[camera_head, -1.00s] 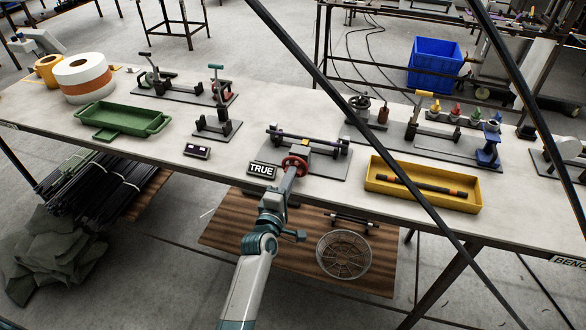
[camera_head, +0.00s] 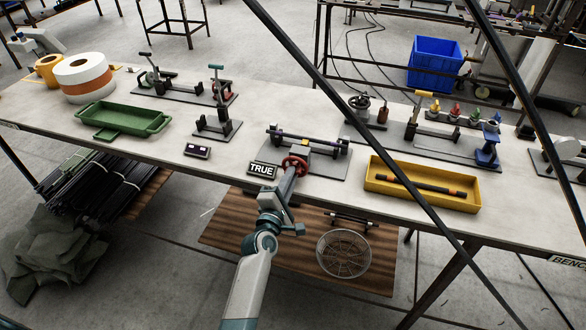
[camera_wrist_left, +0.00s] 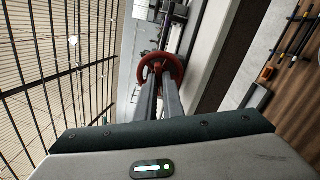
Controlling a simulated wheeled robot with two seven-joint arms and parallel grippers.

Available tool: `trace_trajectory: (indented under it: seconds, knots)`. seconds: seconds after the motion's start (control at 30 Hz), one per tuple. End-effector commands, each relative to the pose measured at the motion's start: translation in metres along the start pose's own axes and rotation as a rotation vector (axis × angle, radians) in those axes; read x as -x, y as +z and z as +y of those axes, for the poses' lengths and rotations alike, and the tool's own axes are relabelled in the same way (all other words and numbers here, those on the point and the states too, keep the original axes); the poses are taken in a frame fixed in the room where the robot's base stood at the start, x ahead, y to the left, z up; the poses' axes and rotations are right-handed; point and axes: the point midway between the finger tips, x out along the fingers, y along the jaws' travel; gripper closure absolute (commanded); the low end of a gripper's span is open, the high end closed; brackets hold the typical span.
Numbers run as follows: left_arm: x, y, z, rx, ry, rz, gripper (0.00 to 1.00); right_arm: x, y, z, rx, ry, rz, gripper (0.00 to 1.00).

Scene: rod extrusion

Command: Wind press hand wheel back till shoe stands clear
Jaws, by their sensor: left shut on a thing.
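The red hand wheel (camera_head: 295,164) stands at the front of the press (camera_head: 318,148) on its grey base plate, near the bench's front edge. A dark rod lies along the press, with a small yellow mark on it. My left gripper (camera_head: 290,172) reaches up from below the bench edge and is shut on the wheel's rim. In the left wrist view, the two fingers (camera_wrist_left: 160,97) run up to the red wheel (camera_wrist_left: 160,68). The shoe is too small to make out. My right gripper is not in view.
A yellow tray (camera_head: 450,203) with a dark rod is at the right, and a green tray (camera_head: 150,125) at the left.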

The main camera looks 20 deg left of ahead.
Motion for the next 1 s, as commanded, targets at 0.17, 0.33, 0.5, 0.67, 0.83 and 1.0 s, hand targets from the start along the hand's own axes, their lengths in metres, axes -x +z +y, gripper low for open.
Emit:
trace_trajectory:
  seconds: [0.17, 0.33, 0.5, 0.67, 0.83, 1.0]
  knots:
    - [0.0004, 0.0001, -0.0007, 0.076, -0.002, 0.001, 1.00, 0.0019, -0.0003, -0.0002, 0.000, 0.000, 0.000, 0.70]
    - [0.0004, -0.0003, -0.0009, 0.176, -0.002, 0.001, 1.00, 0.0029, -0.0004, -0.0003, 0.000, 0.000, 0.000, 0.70]
    - [0.0003, -0.0004, -0.0010, 0.175, -0.002, 0.001, 1.00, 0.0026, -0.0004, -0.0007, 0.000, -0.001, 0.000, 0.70]
    - [0.0003, -0.0001, -0.0005, 0.227, -0.002, 0.001, 1.00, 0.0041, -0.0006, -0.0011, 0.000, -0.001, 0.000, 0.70]
    - [0.0003, -0.0002, -0.0007, 0.345, -0.002, 0.001, 1.00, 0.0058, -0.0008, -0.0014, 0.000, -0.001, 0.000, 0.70]
    - [0.0003, -0.0004, -0.0010, 0.349, -0.002, 0.001, 1.00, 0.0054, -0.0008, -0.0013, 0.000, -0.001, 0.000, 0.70]
